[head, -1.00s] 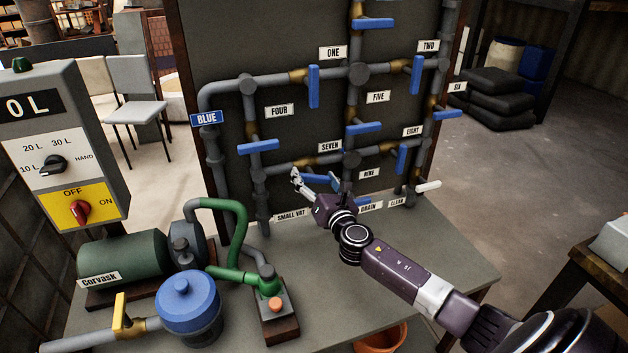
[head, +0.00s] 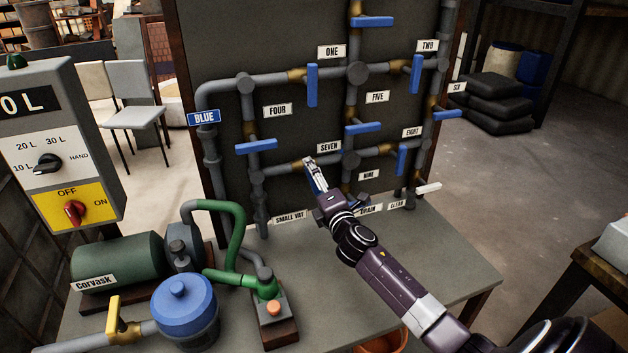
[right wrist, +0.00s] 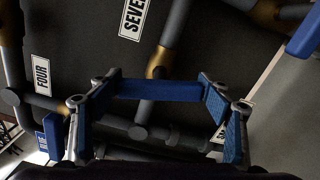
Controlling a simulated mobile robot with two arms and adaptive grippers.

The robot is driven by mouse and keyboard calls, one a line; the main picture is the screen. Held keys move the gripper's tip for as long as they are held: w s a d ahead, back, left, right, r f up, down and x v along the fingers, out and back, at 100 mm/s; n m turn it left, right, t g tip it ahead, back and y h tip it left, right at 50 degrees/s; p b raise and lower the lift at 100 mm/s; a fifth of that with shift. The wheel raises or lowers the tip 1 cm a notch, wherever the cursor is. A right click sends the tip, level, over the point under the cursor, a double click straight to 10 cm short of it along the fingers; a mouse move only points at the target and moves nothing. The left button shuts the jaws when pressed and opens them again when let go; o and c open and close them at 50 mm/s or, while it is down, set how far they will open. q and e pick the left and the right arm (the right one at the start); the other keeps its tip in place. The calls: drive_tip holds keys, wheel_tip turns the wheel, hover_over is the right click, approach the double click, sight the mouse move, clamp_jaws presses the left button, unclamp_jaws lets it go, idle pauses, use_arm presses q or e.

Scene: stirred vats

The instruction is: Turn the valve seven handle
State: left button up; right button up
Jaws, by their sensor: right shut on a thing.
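The valve seven handle is a blue bar (right wrist: 160,90) in the right wrist view, below a brass valve body. The SEVEN label (right wrist: 133,16) is beside the pipe there. In the head view the SEVEN label (head: 328,148) is on the dark panel, and part of the blue handle (head: 320,184) shows beside my gripper. My right gripper (head: 309,163) reaches up to this valve from the lower right. In the right wrist view its fingers (right wrist: 160,98) are on both sides of the blue bar, shut on it. The gripper hides much of the handle in the head view. My left gripper is not in view.
Other blue handles are close by: valve four (head: 256,146) at left, valve five (head: 362,128) above right, and valve eight (head: 402,161) at right. Pipes run over the panel. A pump (head: 115,262) and blue-lidded pot (head: 185,302) stand on the bench, left.

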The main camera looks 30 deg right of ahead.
drive_tip(key=shift+m, duration=1.5)
drive_tip(key=shift+f, duration=0.1)
drive_tip(key=o, duration=1.2)
drive_tip(key=shift+c, duration=0.2)
drive_tip(key=shift+s, duration=0.1)
drive_tip(key=v, duration=1.1)
drive_tip(key=shift+s, duration=0.4)
drive_tip(key=shift+f, duration=0.1)
